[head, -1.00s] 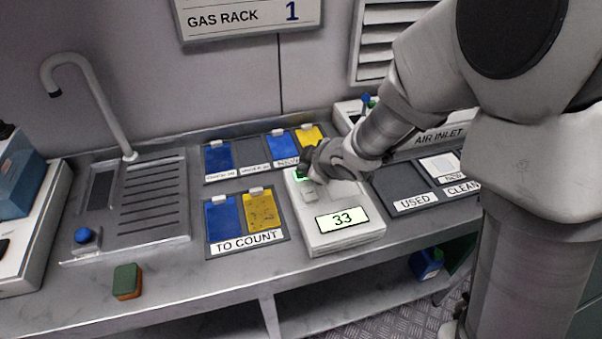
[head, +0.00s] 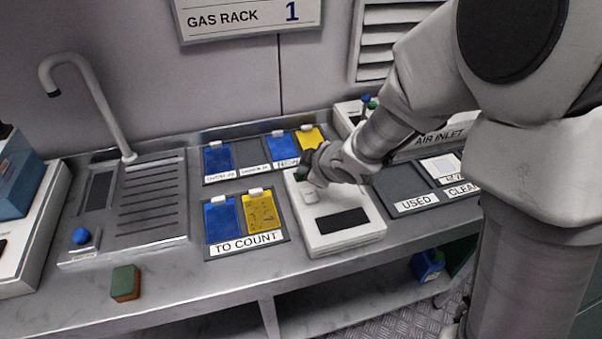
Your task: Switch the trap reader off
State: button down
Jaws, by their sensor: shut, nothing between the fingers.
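The trap reader (head: 352,242) is a white box on the steel bench, right of the TO COUNT tray. Its display (head: 342,221) is dark and blank. A pale square button (head: 310,196) shows on its top. My gripper (head: 303,176) is shut and empty at the reader's back left corner, its dark fingertips at or just above the spot where the switch sits. My gripper hides that switch, and I cannot tell whether the fingertips touch it.
The TO COUNT tray (head: 283,242) holds a blue and a yellow card. Behind it is a row of labelled slots with cards. The USED tray (head: 397,184) is at right. A sponge (head: 126,282), a sink with a tap (head: 88,100) and a blue knob (head: 82,236) are at left.

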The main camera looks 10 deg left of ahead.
jog(key=shift+f, duration=0.1)
dwell(0.3)
jog(key=shift+r+p, duration=0.85)
jog(key=shift+r, duration=0.1)
notch_tip(320, 180, up, 5)
jog(key=p, duration=0.4)
jog(key=shift+p, duration=0.3)
